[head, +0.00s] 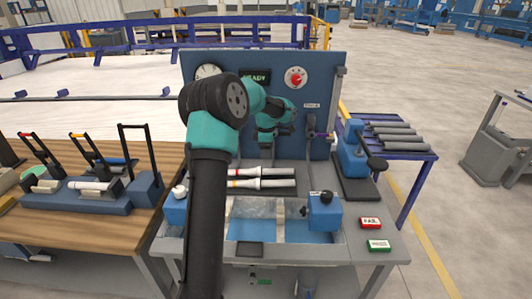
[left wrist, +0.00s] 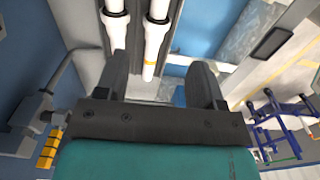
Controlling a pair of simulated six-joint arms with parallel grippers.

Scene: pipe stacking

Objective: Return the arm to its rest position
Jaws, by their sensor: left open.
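My left arm rises through the middle of the head view, with its teal wrist (head: 268,125) in front of the blue back panel; its fingers cannot be made out there. In the left wrist view my left gripper (left wrist: 160,78) is open, with nothing visibly held between its fingers. Two white pipes show beyond the fingers: one with a yellow band (left wrist: 156,38) appears between them, and the other (left wrist: 115,22) is partly covered by the left finger. In the head view a red-banded pipe (head: 250,171) and a yellow-banded pipe (head: 250,184) lie side by side on the bench. My right gripper is not in view.
A blue back panel (head: 215,92) with a gauge and red knob stands behind the bench. A blue clamp-like device (head: 352,155) is at right. Red (head: 370,223) and green (head: 379,246) boxes sit at the front right. A rack (head: 75,198) with upright handles stands on the wooden table.

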